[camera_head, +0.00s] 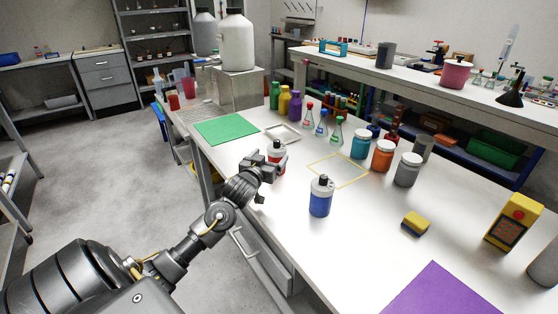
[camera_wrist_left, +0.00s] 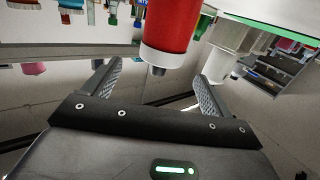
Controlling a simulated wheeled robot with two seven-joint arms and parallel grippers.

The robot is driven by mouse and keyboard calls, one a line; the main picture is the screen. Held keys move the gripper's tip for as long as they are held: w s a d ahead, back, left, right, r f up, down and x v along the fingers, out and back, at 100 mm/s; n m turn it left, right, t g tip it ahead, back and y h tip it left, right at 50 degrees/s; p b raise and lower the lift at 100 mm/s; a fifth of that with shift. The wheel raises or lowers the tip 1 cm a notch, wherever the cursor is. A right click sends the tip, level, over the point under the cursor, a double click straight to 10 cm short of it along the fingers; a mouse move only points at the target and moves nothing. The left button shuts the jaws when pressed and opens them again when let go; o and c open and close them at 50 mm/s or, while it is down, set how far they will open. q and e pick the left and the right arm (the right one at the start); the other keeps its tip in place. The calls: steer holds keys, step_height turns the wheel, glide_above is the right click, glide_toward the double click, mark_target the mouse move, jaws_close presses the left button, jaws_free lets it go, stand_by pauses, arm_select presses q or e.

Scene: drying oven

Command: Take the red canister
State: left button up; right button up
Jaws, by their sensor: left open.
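The red canister (camera_head: 277,153), with a white top and a dark cap, stands upright on the white table near its left edge. My left gripper (camera_head: 270,171) is right in front of it and hides its lower part. In the left wrist view, which looks upside down, the red canister (camera_wrist_left: 172,27) fills the top middle. My left gripper (camera_wrist_left: 158,72) is open there, its fingers spread wide to either side, with the canister ahead of the gap. I cannot tell whether a finger touches it. My right gripper is in neither view.
A blue canister (camera_head: 320,197) stands to the right, close to a yellow square outline (camera_head: 340,184). A small white tray (camera_head: 283,134) and a green mat (camera_head: 226,129) lie behind. Flasks and jars stand farther right.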

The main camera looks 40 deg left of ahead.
mark_target(273, 152)
arm_select(q)
steer(key=x, duration=0.3)
steer(key=shift+a+f, duration=0.1)
steer(key=shift+f, duration=0.05)
steer(key=shift+w+a, duration=0.1)
steer(key=shift+w, duration=0.2)
steer(key=shift+w+a, duration=0.1)
steer(key=shift+w, duration=0.25)
steer(key=x, duration=0.3)
steer(key=shift+w+a+f, duration=0.1)
steer(key=shift+w+a, duration=0.05)
steer(key=shift+w, duration=0.2)
steer(key=shift+w+a, duration=0.1)
steer(key=shift+w, duration=0.3)
steer(key=c, duration=1.1)
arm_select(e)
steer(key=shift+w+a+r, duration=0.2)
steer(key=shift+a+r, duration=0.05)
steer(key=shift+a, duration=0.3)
